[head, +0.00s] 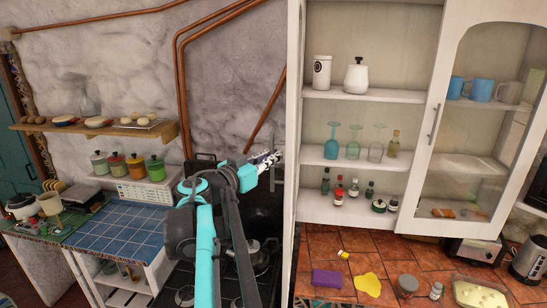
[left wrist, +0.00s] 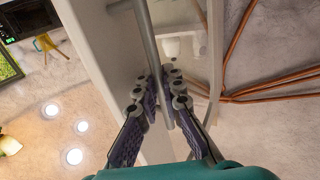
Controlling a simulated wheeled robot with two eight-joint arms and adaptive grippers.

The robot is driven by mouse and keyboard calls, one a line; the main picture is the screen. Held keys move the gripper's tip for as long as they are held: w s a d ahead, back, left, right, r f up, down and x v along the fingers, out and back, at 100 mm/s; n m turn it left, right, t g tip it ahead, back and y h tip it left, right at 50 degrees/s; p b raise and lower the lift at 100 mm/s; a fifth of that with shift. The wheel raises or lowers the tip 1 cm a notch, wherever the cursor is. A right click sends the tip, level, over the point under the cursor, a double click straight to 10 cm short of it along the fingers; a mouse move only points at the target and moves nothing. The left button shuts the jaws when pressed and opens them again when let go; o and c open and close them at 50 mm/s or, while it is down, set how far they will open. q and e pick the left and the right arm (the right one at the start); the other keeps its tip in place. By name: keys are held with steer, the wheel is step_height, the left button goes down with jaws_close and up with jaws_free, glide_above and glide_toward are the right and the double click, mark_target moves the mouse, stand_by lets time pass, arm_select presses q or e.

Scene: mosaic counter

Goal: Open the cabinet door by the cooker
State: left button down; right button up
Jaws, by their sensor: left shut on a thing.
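The white wall cabinet (head: 365,97) stands right of the cooker (head: 258,262). Its left compartment is uncovered; the left door (head: 295,130) shows nearly edge-on at the cabinet's left side, swung open. The metal bar handle (head: 278,180) sticks out left of that edge. My left gripper (head: 268,162) is at the handle. In the left wrist view my gripper (left wrist: 163,105) is shut with the bar handle (left wrist: 147,45) between its fingers, beside the pale door panel (left wrist: 98,42). The right glass door (head: 437,100) is closed. My right gripper is not in view.
Jars, glasses and bottles stand on the cabinet shelves. The tiled counter (head: 310,260) below holds a purple sponge (head: 326,279), a yellow cloth (head: 367,285) and a kettle (head: 528,260). Copper pipes (head: 179,75) run up the wall. A wooden shelf (head: 95,130) hangs at left.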

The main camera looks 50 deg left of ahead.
arm_select(q)
steer(key=shift+r, duration=0.1)
steer(key=c, duration=1.9)
jaws_free()
steer(key=shift+w, duration=0.1)
steer(key=s, duration=0.3)
steer(key=s+d, duration=0.1)
steer(key=s, duration=0.3)
steer(key=shift+s+d, duration=0.2)
steer(key=shift+w, duration=0.1)
